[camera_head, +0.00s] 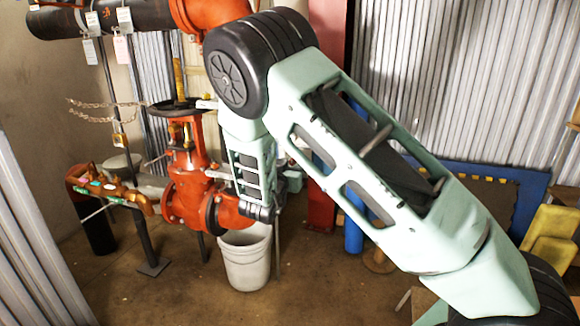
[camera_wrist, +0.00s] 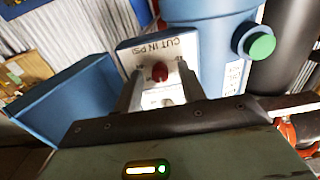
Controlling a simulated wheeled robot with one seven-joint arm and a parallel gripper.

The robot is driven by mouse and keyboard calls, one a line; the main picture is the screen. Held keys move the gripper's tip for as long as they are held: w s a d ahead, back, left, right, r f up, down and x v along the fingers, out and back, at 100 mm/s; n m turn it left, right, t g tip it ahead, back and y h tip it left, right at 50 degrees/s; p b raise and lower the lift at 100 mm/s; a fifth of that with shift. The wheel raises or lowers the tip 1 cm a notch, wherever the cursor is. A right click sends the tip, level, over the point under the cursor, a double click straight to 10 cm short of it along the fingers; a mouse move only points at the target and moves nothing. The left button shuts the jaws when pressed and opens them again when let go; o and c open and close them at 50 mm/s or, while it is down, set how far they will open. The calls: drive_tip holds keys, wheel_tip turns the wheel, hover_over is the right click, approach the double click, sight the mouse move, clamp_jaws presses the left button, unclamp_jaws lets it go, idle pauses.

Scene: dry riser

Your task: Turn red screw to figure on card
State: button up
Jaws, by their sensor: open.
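In the wrist view the red screw (camera_wrist: 160,72) sits on a white plate (camera_wrist: 134,55) lettered "CUT IN PSI". The plate is on the front of a blue housing (camera_wrist: 205,40). My gripper (camera_wrist: 160,78) is open, with one grey finger left of the screw and one right of it. I cannot tell whether the fingers touch it. Marks on the plate below the screw are partly hidden and too small to read. No card with a readable figure shows. In the head view my arm covers the screw and the gripper.
A green-capped stub (camera_wrist: 259,46) juts from the housing, right of the fingers. A blue box (camera_wrist: 70,100) stands to the left. In the head view there are an orange valve (camera_head: 187,195), a grey bucket (camera_head: 246,262) and hanging tags (camera_head: 91,51) with unreadable writing.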

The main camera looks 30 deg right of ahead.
drive_tip(key=shift+c, duration=0.2)
clamp_jaws()
drive_tip(key=shift+r+n+p, duration=0.1)
drive_tip(key=shift+n+p, duration=0.3)
drive_tip(key=shift+p, duration=0.2)
drive_tip(key=n+p, duration=0.2)
drive_tip(key=p, duration=0.1)
drive_tip(key=shift+r+n+p, duration=0.1)
drive_tip(key=shift+n+p, duration=0.2)
drive_tip(key=shift+n, duration=0.1)
drive_tip(key=n+p, duration=0.3)
drive_tip(key=n, duration=0.1)
drive_tip(key=shift+f+n+p, duration=0.2)
drive_tip(key=shift+n+p, duration=0.65)
drive_tip(key=shift+n, duration=0.25)
